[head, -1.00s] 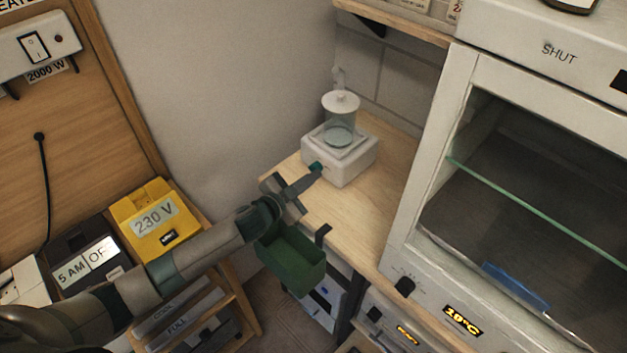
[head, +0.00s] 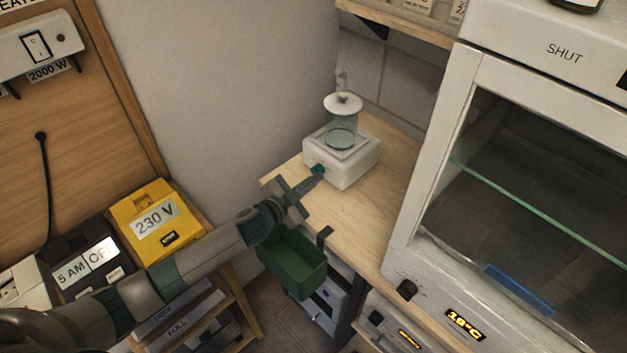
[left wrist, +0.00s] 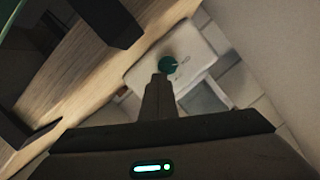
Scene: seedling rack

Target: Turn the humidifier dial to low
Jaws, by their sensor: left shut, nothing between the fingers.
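The humidifier (head: 345,172) is a white box with a clear tank and white lid. It stands on the wooden worktop near the wall corner. Its small teal dial (head: 318,169) is on the front face; in the left wrist view the dial (left wrist: 167,63) is a dark green disc with faint marks beside it. My left gripper (head: 318,176) is shut and empty, its tips at the dial. I cannot tell whether they touch it. The fingertips hide part of the dial. The dial's setting is too small to read. My right gripper is not in view.
A green bin (head: 292,262) hangs at the worktop's front edge, below my left gripper. A white glass-fronted cabinet (head: 440,150) stands to the right. A yellow 230 V box (head: 157,219) is at the left. The worktop (head: 355,220) is clear in front of the humidifier.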

